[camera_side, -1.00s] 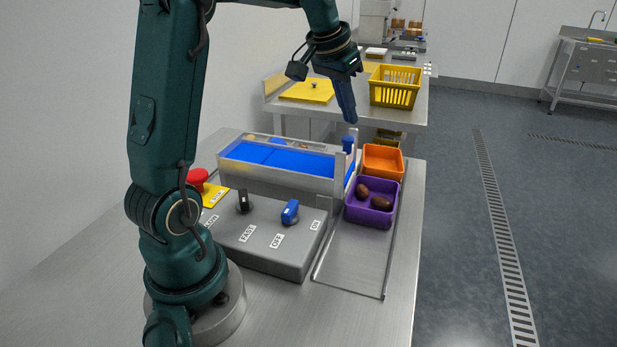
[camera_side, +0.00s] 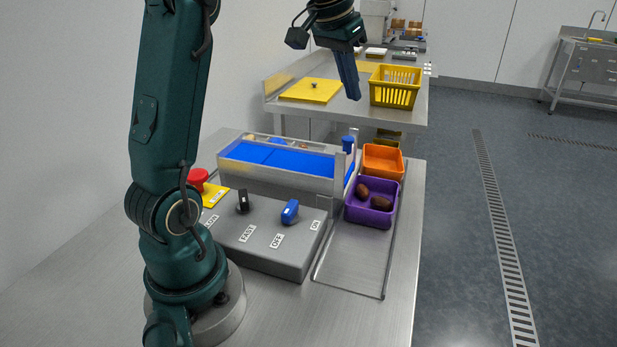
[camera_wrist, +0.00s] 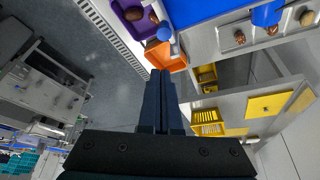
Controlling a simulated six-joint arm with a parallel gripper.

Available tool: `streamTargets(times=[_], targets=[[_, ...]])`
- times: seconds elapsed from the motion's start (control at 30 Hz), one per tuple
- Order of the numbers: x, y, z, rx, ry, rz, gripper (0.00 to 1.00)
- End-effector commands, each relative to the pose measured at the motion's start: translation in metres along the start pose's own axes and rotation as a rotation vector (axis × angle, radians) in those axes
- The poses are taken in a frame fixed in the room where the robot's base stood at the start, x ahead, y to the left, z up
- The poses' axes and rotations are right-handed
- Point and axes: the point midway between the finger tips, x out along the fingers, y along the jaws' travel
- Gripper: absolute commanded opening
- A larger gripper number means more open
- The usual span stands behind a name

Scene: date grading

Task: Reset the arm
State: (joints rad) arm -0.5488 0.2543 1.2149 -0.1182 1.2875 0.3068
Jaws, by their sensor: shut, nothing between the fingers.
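My gripper (camera_side: 354,97) is shut and empty, raised in the air above the far end of the work table in the side view. Its fingers point down, with the back table behind them. In the wrist view the closed blue fingers (camera_wrist: 160,75) lie side by side with nothing between them. Below stand the orange bin (camera_side: 383,160) and the purple bin (camera_side: 357,214), which holds brown dates (camera_side: 380,203). Both bins also show in the wrist view, orange (camera_wrist: 160,55) and purple (camera_wrist: 127,27). My gripper touches nothing.
A yellow basket (camera_side: 394,87) and yellow board (camera_side: 312,91) sit on the back table. The air around my gripper looks clear.

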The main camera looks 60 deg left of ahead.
Motion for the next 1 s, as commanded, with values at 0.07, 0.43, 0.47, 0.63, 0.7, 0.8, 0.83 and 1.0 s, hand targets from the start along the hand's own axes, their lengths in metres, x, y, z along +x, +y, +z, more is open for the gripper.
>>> streamTargets(times=[0.07, 0.43, 0.47, 0.63, 0.7, 0.8, 0.83, 1.0], targets=[[-0.013, 0.013, -0.003, 0.035, 0.036, 0.004, 0.0], [-0.061, 0.102, 0.082, 0.238, 0.116, 0.074, 0.0], [-0.062, 0.107, 0.093, 0.247, 0.119, 0.079, 0.0], [-0.053, 0.122, 0.151, 0.289, 0.129, 0.107, 0.0], [-0.045, 0.124, 0.173, 0.297, 0.128, 0.116, 0.0], [-0.032, 0.124, 0.199, 0.296, 0.121, 0.122, 0.0], [-0.028, 0.124, 0.206, 0.292, 0.116, 0.121, 0.0], [-0.009, 0.119, 0.227, 0.258, 0.083, 0.112, 0.0]])
